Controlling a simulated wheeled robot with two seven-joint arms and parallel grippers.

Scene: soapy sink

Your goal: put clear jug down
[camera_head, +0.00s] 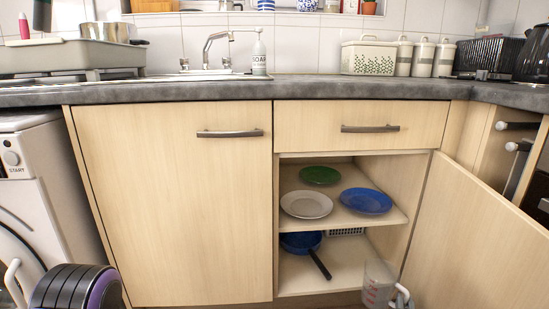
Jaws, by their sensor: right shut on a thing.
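The clear jug (376,285) has red markings and stands upright in the picture at the lower right of the open cabinet. My right gripper (403,299) is at its right side, low in the frame, and is shut on the jug, seemingly at the handle. The fingertips are small and partly hidden. I cannot tell whether the jug's base touches the cabinet floor, because the frame's lower edge is close. My left gripper is not in view; a black and purple part of my arm shows at the lower left.
The open cabinet has an upper shelf (345,215) with a green plate (320,175), a white plate (306,205) and a blue plate (366,201). Below are a blue pan (301,243) and a white basket (346,232). The open door (470,240) stands at the right.

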